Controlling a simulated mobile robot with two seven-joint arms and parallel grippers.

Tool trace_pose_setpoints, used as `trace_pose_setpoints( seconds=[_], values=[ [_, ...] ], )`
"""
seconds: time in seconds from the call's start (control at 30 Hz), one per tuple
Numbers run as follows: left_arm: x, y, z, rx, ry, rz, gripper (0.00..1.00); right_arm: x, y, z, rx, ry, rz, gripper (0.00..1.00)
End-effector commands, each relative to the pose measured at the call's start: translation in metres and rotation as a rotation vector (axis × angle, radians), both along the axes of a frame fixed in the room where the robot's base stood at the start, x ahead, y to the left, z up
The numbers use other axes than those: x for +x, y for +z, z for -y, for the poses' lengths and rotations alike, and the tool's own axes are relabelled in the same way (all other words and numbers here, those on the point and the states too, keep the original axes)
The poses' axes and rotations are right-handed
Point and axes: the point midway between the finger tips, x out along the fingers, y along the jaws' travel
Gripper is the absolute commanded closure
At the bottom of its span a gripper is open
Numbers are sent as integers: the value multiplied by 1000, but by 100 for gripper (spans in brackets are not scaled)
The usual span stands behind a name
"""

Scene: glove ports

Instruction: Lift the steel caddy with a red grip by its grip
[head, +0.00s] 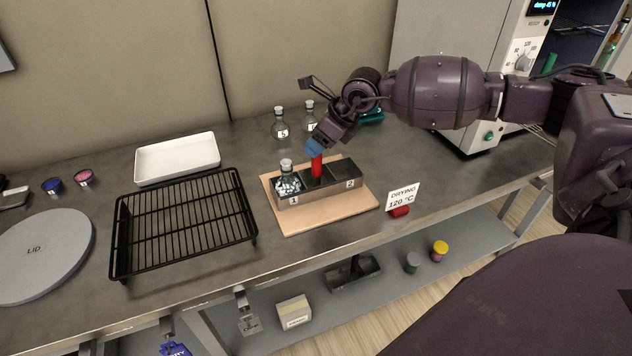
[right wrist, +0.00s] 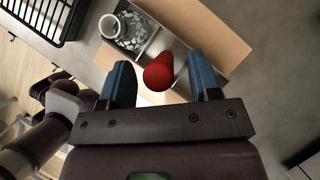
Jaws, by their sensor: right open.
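The steel caddy (head: 329,187) stands on a pale wooden board on the bench. Its red grip (head: 316,165) rises upright from the middle. A stoppered flask (head: 287,174) holding pale pieces sits in the compartment marked 1; the compartment marked 2 looks empty. My right gripper (head: 314,147) is at the top of the red grip, pointing down. In the right wrist view the blue fingers are open (right wrist: 165,82), with the round red grip end (right wrist: 158,74) between them and gaps on both sides. The flask (right wrist: 124,31) shows beyond the left finger. My left gripper is not in view.
The wooden board (head: 290,226) lies under the caddy. A black wire rack (head: 185,221) is at its left, with a white tray (head: 178,158) behind. Two flasks (head: 280,125) stand behind. A "DRYING 120 °C" sign (head: 402,197) stands at the right, near the bench's front edge.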

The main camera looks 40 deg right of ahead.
Motion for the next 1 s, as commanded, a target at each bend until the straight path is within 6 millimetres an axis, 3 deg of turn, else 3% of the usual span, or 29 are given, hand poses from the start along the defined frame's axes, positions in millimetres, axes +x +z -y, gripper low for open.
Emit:
trace_pose_setpoints(
  seconds=[0.1, 0.3, 0.7, 1.0],
  values=[
    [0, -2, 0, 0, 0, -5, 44, 4, -9, -3, 1, 0, -1, 43],
    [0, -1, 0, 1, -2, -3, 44, 5, -8, -3, 1, 0, 1, 43],
    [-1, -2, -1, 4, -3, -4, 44, 4, -8, -3, 0, 0, 0, 100],
    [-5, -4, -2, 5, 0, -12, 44, 5, -7, -3, 0, -1, 2, 100]
  ],
)
